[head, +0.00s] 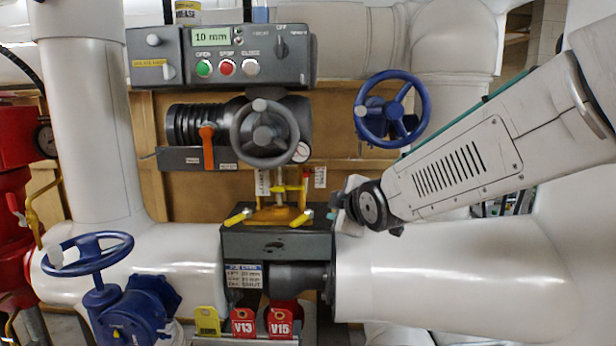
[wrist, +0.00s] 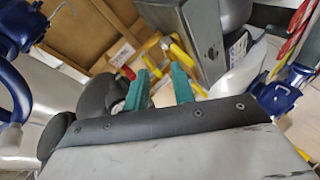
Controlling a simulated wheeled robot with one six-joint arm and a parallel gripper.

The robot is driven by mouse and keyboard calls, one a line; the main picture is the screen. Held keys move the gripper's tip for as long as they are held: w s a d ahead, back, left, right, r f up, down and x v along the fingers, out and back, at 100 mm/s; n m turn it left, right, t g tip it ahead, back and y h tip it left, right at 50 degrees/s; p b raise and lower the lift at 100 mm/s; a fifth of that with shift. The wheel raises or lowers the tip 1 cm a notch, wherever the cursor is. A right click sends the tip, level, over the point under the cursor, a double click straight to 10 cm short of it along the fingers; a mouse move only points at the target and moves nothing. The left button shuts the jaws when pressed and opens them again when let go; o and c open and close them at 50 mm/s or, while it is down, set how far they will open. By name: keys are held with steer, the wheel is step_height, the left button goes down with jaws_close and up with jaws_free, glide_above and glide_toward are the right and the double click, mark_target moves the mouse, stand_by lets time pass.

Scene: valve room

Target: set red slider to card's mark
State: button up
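The card (head: 244,275) is a small white sheet with a blue header, fixed on the dark block below the yellow yoke. Its text is too small to read surely. A small red piece (wrist: 127,72) shows in the wrist view beside the yellow parts; I cannot tell surely that it is the slider. I cannot make out the slider in the head view. My gripper (wrist: 160,88) has two teal fingers standing apart with nothing seen between them. In the head view my gripper (head: 334,213) is at the right of the dark block, its fingers mostly hidden.
The yellow yoke (head: 275,214) with yellow-tipped handles stands on the dark block, below a grey handwheel (head: 264,133). A control box (head: 220,55) reads 10 mm. A blue handwheel (head: 392,108) is above my arm.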

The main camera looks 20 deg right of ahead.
mark_target(308, 175)
steer(key=w+r+n+t, duration=0.1)
steer(key=w+n, duration=0.1)
steer(key=w, duration=0.3)
steer(key=w+a+r+n+t, duration=0.1)
steer(key=w+t, duration=0.1)
steer(key=w, duration=0.3)
steer(key=w+a+r+n+t, duration=0.1)
steer(key=w+n, duration=0.1)
steer(key=w, duration=0.3)
steer(key=shift+w+r+n+t+y, duration=0.15)
steer(key=shift+r+n+t+y, duration=0.15)
steer(key=shift+t+y, duration=0.1)
